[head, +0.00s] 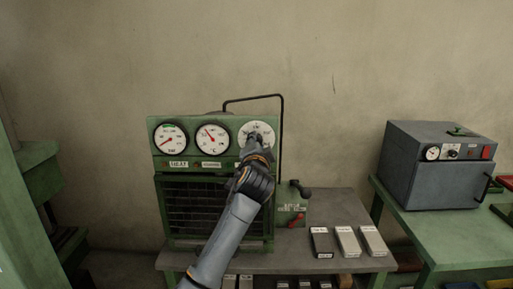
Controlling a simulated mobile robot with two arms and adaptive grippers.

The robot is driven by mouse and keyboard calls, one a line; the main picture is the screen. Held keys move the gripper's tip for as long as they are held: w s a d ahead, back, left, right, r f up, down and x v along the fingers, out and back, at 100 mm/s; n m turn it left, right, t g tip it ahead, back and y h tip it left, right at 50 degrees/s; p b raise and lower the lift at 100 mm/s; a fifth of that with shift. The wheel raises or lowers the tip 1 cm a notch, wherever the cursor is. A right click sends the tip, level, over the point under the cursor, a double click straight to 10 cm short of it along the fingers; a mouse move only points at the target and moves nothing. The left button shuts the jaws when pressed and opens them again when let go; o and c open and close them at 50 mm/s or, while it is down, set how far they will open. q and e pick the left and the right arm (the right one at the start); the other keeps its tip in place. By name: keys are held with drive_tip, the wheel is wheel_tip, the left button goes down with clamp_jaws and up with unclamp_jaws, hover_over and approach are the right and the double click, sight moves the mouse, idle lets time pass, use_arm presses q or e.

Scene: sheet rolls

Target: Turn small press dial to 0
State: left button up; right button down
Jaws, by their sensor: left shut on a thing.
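The small press (168,205) is a green machine with a dark grille, standing on a grey bench. Its upper panel holds two white gauges with red needles, a left gauge (171,139) and a middle gauge (212,138). At the right of the panel is a white dial (262,128) with dark marks. My left gripper (256,141) reaches up from below and is shut on the knob at the centre of this dial. The gripper hides the knob and the lower part of the dial, and the dial's setting is too small to read. My right gripper is not in view.
A black bar handle (282,125) rises beside the dial. A black lever (300,188) and red lever (296,220) sit at the press's right side. Three small blocks (347,241) lie on the bench. A grey oven-like box (433,172) stands on a green table (455,238) at right.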

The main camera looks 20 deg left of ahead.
use_arm(q)
drive_tip(key=shift+f, duration=0.1)
idle(0.4)
drive_tip(key=o, duration=1.1)
drive_tip(key=shift+o, duration=0.2)
drive_tip(key=v, duration=1.2)
